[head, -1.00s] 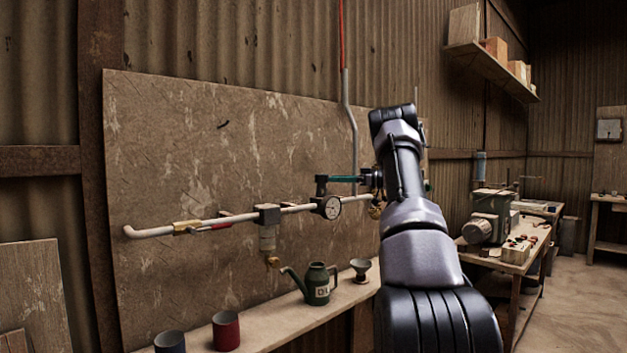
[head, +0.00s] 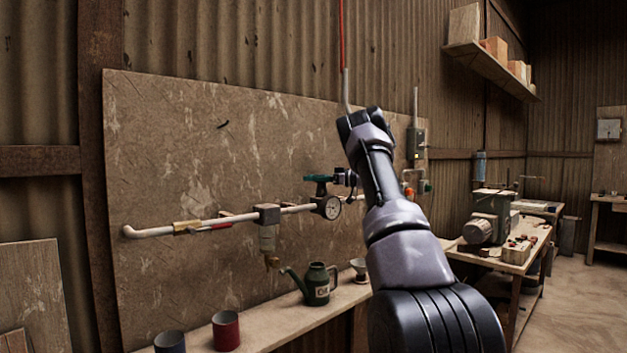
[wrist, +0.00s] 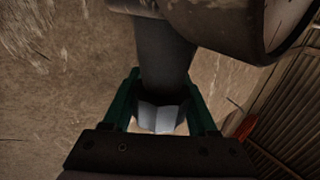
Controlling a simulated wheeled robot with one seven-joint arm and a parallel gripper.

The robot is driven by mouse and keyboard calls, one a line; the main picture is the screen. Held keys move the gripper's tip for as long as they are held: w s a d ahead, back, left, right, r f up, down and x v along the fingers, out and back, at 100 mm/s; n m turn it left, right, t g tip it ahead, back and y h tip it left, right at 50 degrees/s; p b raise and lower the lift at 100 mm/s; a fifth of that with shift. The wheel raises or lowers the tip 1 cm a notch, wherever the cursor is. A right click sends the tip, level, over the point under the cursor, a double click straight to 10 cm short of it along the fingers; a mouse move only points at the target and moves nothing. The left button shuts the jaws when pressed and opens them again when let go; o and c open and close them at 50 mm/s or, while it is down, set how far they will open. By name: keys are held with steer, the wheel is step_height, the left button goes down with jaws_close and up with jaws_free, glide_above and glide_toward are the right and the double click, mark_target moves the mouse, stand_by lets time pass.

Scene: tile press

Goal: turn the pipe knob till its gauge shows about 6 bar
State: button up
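The pipe knob (head: 321,189) stands on top of the pipe (head: 290,210), just above and left of the round gauge (head: 332,207). The gauge face is light, too small to read. My gripper (head: 318,178) is at the knob's top, with its teal fingers reaching across it from the right. In the wrist view a dark stem-like part (wrist: 165,65) with a pale faceted end lies between my two green fingers (wrist: 164,85). Whether the fingers press on it cannot be told. The dark rim of the gauge (wrist: 255,45) shows at the upper right there, its face mostly out of view.
Below the pipe, a shelf (head: 270,330) carries a green oil can (head: 318,287), a funnel (head: 358,268), a red cup (head: 226,331) and a dark cup (head: 169,343). A filter bowl (head: 267,238) hangs left of the gauge. A switch box (head: 416,143) is on the right.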

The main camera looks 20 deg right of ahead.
steer(key=c, duration=0.4)
steer(key=shift+m+t+h, duration=0.3)
steer(key=shift+t, duration=0.1)
